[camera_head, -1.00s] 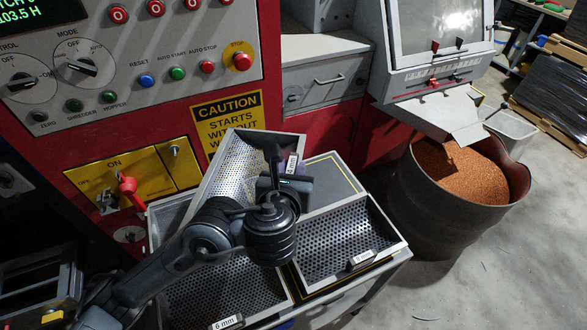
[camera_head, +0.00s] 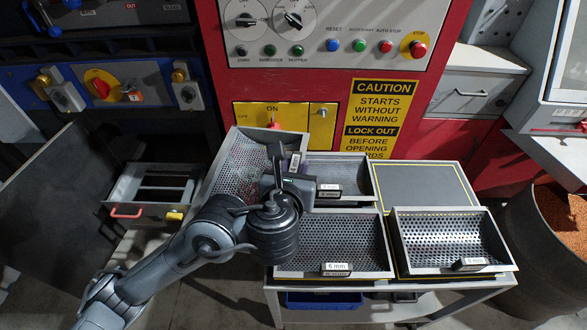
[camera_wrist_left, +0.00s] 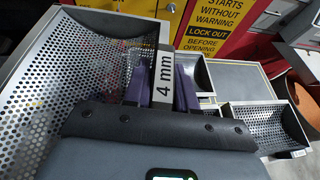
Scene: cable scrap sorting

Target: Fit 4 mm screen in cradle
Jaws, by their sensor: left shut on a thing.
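The 4 mm screen (camera_head: 232,172), a curved perforated tray in a grey frame, hangs tilted in my left gripper (camera_head: 284,168), off the trolley's left side. In the left wrist view the purple fingers (camera_wrist_left: 163,88) are shut on its "4 mm" label tab, and the perforated face (camera_wrist_left: 80,65) lies to the left. At the left of the head view, an open grey frame (camera_head: 125,190) with a red handle and a yellow block sits low in the dark machine; it looks like the cradle. Its right part is close to the screen's left edge. My right gripper is not in view.
The trolley (camera_head: 432,286) holds a 6 mm screen (camera_head: 325,240), another screen (camera_head: 440,238) at right and one behind (camera_head: 340,172). A yellow-outlined flat spot (camera_head: 425,185) is bare. The red control cabinet (camera_head: 300,85) stands behind. A dark panel (camera_head: 55,205) is at far left.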

